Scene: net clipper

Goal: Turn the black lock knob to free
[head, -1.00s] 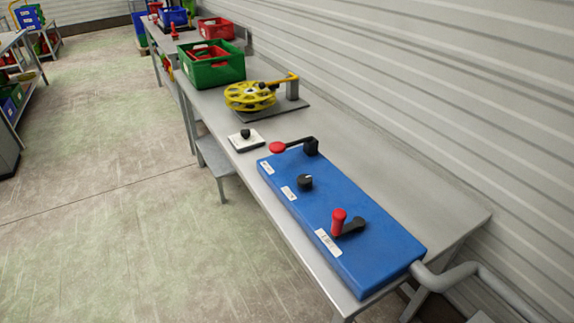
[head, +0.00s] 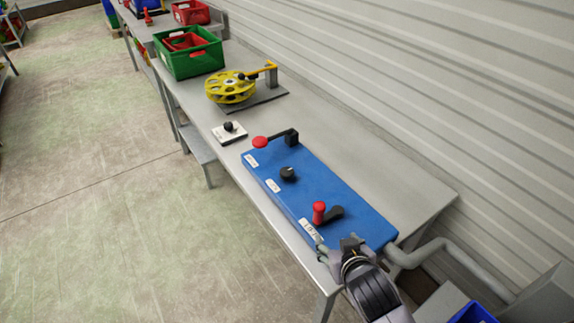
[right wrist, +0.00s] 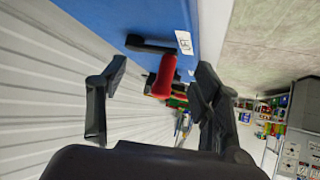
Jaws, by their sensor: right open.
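A blue box (head: 346,206) lies on the grey bench. A round black knob (head: 288,174) with a light pointer mark sits on its top, at the middle label. A red upright handle (head: 319,211) on a black lever stands toward its near end. A red-tipped black lever (head: 261,142) is at its far end. My right gripper (head: 338,246) is open and empty at the box's near end, apart from the round knob. In the right wrist view, the red handle (right wrist: 164,76) shows between the open fingers; the round knob is not visible there. My left gripper is out of view.
A white plate with a small black knob (head: 229,127) lies beyond the box. A yellow wheel (head: 231,88) on a dark base and a green crate (head: 188,58) stand farther back. A grey pipe (head: 425,255) runs off the box's near end. The wall borders the bench's right side.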

